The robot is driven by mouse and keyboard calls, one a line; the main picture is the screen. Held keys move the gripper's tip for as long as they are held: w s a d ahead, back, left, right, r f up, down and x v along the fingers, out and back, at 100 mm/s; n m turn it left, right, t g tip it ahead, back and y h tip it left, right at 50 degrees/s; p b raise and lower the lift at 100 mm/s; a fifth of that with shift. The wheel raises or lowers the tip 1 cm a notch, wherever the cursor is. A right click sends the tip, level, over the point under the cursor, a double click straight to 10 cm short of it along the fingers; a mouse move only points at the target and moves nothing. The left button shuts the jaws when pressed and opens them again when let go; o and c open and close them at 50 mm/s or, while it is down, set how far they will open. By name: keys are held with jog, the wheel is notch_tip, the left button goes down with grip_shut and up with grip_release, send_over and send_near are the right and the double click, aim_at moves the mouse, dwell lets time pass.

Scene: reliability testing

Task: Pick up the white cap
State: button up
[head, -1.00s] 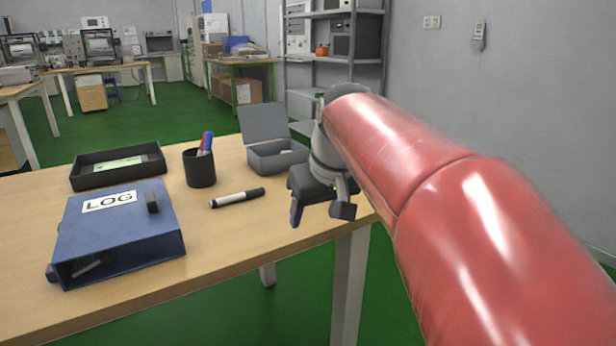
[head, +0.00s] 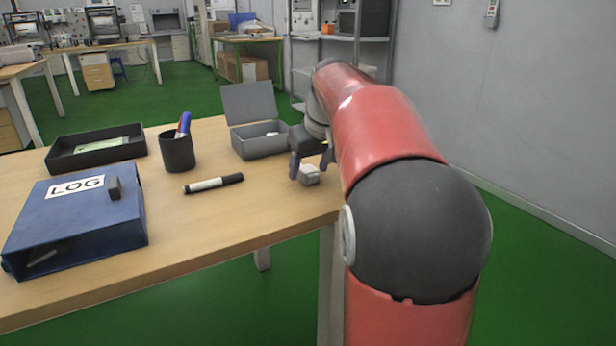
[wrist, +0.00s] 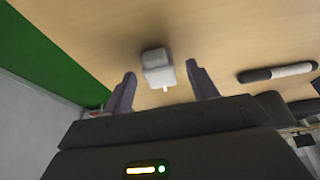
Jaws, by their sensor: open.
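A small pale, blocky thing, which looks like the white cap (wrist: 158,66), lies on the wooden table (wrist: 230,40), ahead of and between my fingertips in the wrist view. It also shows in the head view as the cap (head: 310,175) near the table's right edge. A tiny bright white bit shows at its near side in the wrist view; I cannot tell what it is. My gripper (wrist: 160,78) is open, one finger to each side of the cap and apart from it. In the head view my gripper (head: 309,166) is low over the table.
A grey open-lidded box (head: 258,144) stands just behind my gripper. A black-and-white marker (head: 213,184) lies to the left. A pen cup (head: 177,153), a black tray (head: 97,150) and a blue LOG binder (head: 80,220) stand farther left. The table's right edge is close.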

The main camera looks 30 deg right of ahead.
jog(key=shift+w+f, duration=0.15)
jog(key=shift+f, duration=0.1)
jog(key=c, duration=1)
jog(key=shift+c, duration=0.2)
